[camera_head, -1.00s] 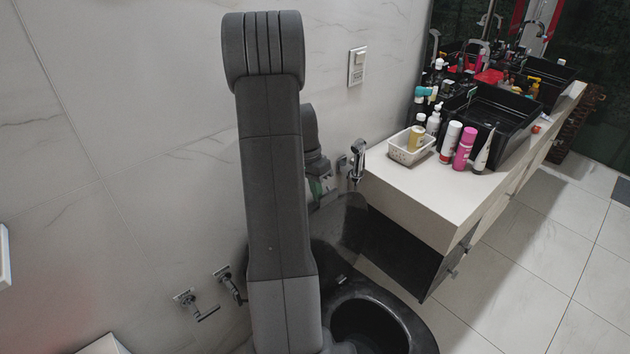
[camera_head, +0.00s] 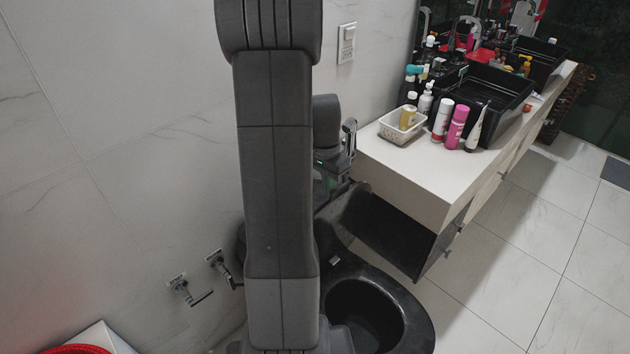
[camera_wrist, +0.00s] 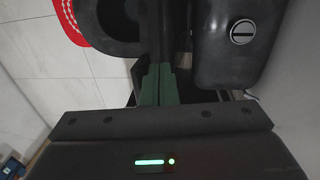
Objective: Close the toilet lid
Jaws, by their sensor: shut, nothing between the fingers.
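The black toilet (camera_head: 424,315) stands at the lower middle of the head view, with its round bowl uncovered and the seat down. Its dark lid (camera_head: 343,209) stands raised behind the bowl, partly hidden by my arm. In the wrist view the toilet seat (camera_wrist: 115,45) is at the upper left and the tank top (camera_wrist: 215,65), with a round silver button, is at the upper right. My gripper (camera_wrist: 160,72) is shut and empty, its green fingers pointing between seat and tank, close to the upright lid. I cannot tell whether it touches the lid.
A white counter (camera_head: 400,160) with bottles, a basket and black sinks stands to the right of the toilet. Metal wall valves (camera_head: 195,290) are at the left. A red latticed object (camera_wrist: 68,20) lies near the seat.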

